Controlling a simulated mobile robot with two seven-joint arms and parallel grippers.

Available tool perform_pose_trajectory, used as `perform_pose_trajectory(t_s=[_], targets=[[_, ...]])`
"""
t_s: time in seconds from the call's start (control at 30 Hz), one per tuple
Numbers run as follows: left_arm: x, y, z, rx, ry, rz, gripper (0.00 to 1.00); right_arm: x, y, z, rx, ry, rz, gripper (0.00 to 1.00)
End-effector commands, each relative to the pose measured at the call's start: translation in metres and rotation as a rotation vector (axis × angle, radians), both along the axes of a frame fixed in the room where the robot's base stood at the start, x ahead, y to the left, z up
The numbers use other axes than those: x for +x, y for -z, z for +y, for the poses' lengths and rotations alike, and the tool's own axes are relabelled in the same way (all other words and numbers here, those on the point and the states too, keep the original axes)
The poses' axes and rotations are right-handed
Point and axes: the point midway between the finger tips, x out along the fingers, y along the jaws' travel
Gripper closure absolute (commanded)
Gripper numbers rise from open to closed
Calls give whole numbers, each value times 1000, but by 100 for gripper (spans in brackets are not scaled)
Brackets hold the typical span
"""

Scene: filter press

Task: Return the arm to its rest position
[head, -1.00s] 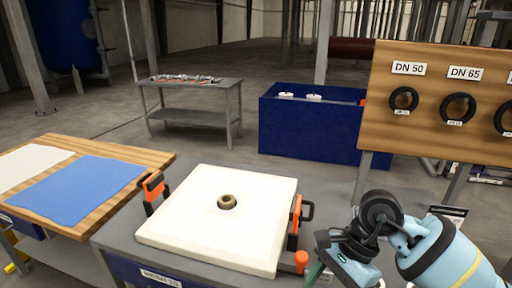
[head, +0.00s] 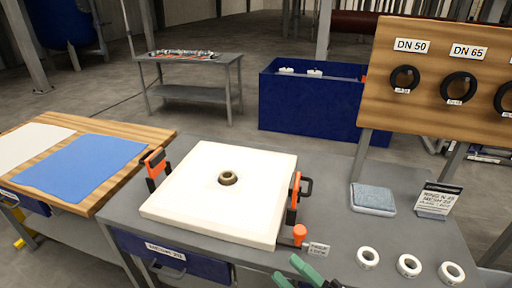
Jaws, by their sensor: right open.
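My right gripper (head: 296,273) shows only at the bottom edge of the head view, as two green fingertips set apart with nothing seen between them. Most of its hand and arm is outside the picture. It is just in front of the grey bench (head: 325,215), below the orange knob at the white plate's front right corner. My left gripper is not in view. The white square plate (head: 190,205) lies on the bench with a brass-coloured ring at its centre hole (head: 228,178).
Orange clamps (head: 155,168) (head: 295,198) stand at both sides of the plate. Three white rolls (head: 409,265), a grey-blue pad (head: 373,199) and a label card (head: 437,200) are on the bench's right. A wooden board (head: 440,105) with black rings rises behind. A blue cloth (head: 82,167) lies left.

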Motion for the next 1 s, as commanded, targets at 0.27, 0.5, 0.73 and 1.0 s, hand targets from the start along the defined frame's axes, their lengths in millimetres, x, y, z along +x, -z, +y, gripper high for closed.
perform_pose_trajectory(t_s=[0.27,0.5,0.73,1.0], targets=[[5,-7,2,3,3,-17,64,-46,132,-77,370,357,795,45],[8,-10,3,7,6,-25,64,-143,226,-118,622,628,1326,45],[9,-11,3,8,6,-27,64,-201,259,-129,732,755,1551,45],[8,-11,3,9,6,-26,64,-206,262,-130,742,767,1574,45]])
